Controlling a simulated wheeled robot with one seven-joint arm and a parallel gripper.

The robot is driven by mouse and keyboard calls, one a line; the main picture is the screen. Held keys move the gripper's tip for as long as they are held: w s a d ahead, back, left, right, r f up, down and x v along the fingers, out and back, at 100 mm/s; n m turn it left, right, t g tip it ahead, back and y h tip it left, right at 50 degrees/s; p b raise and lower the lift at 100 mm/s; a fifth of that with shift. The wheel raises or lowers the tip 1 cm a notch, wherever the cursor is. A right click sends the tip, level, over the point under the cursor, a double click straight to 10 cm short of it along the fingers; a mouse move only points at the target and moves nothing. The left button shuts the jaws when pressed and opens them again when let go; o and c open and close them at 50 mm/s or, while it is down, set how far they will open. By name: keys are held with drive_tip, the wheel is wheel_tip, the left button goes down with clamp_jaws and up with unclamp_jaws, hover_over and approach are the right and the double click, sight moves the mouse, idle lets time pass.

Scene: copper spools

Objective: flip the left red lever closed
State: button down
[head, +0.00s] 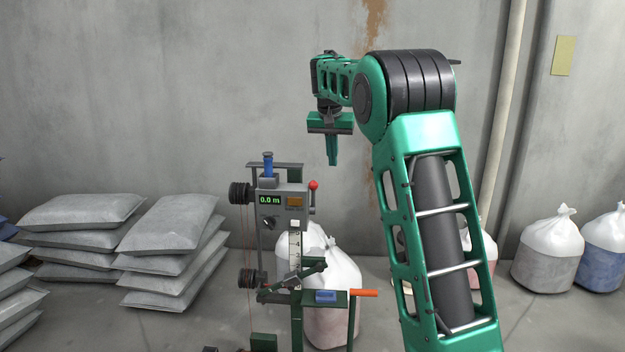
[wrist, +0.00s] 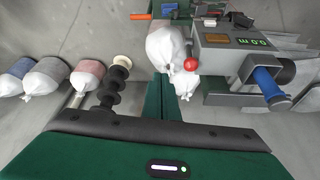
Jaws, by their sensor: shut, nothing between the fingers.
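A grey machine (head: 283,208) with a green "0.0 m" display stands in the middle of the head view. A lever with a red ball knob (head: 313,185) stands upright on its right side; the knob also shows in the wrist view (wrist: 190,64). An orange-red handle (head: 364,293) sticks out to the right from the green bench below. I cannot tell which of these is the left red lever. My gripper (head: 333,163) points down, shut and empty, above and right of the machine, apart from it. Its green fingers show together in the wrist view (wrist: 160,95).
A blue handle (head: 268,164) tops the machine, and black rollers (head: 240,193) are on its left. White-topped sacks (head: 342,270) stand behind the bench. Grey bags (head: 175,240) are stacked at left. More sacks (head: 548,250) stand at right by the wall. Air around my gripper is clear.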

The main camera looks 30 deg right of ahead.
hover_over(313, 198)
drive_tip(key=w+d, duration=0.1)
drive_tip(key=shift+w+d+r+t, duration=0.15)
drive_tip(key=shift+r+t, duration=0.25)
drive_tip(key=shift+r, duration=0.05)
drive_tip(key=x, duration=1)
drive_tip(key=shift+s+a+f, duration=0.2)
drive_tip(key=shift+s+a, duration=1)
drive_tip(key=shift+s, duration=0.2)
drive_tip(key=shift+a, duration=0.1)
